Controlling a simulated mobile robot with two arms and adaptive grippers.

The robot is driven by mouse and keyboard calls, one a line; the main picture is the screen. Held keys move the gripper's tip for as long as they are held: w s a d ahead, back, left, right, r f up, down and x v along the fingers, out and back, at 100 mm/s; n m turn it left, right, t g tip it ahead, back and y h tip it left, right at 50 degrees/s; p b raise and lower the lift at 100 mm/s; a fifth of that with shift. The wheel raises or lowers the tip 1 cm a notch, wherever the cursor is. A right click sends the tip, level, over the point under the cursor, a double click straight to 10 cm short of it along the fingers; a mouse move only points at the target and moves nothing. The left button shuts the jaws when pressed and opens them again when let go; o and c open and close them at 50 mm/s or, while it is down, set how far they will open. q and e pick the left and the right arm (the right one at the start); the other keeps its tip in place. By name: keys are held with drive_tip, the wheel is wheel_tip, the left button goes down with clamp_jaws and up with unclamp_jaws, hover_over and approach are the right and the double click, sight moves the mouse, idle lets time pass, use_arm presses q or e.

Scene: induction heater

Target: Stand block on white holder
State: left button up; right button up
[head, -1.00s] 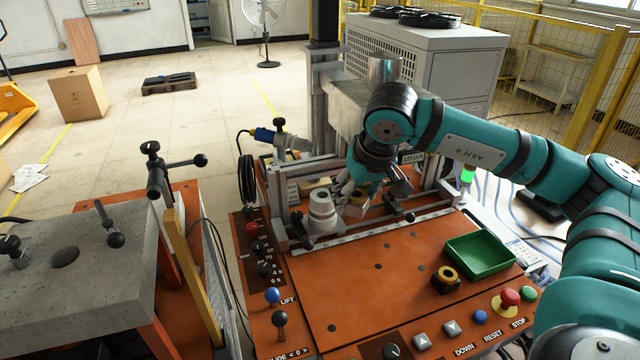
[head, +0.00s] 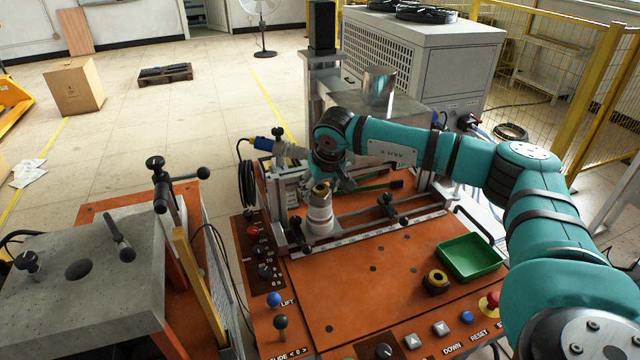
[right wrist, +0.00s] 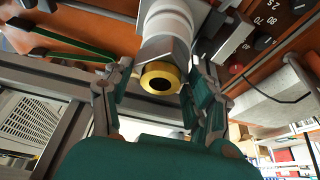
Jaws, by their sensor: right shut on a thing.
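The white holder (head: 320,218) is a stepped white cylinder standing on the orange machine bed, left of centre in the head view. It also shows at the top of the right wrist view (right wrist: 172,20). A block (head: 320,190) with a brass ring and a dark hole is at the top of the holder, its ring end facing my wrist camera (right wrist: 160,78). My right gripper (right wrist: 157,82) is shut on this block, one finger on each side. Whether the block's base rests fully on the holder is hard to tell. My left gripper is not in view.
A second dark block with a brass ring (head: 436,281) stands on the orange plate beside a green tray (head: 470,258). Clamp rods and a metal rail (head: 375,232) lie close around the holder. The middle of the orange plate (head: 370,295) is clear.

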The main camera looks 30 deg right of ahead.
drive_tip(key=shift+f, duration=0.15)
drive_tip(key=o, duration=1.4)
drive_tip(key=shift+c, duration=0.2)
drive_tip(key=shift+r, duration=0.3)
drive_tip(key=shift+s+r+b, duration=0.15)
drive_tip(key=shift+r+b, duration=0.15)
drive_tip(key=b+v, duration=0.1)
drive_tip(key=v, duration=0.2)
drive_tip(key=shift+s+r, duration=0.1)
drive_tip(key=shift+r, duration=0.05)
drive_tip(key=s+a+b, duration=0.3)
drive_tip(key=s+b, duration=0.1)
drive_tip(key=s, duration=0.8)
drive_tip(key=shift+r+b, duration=0.3)
drive_tip(key=shift+r, duration=0.05)
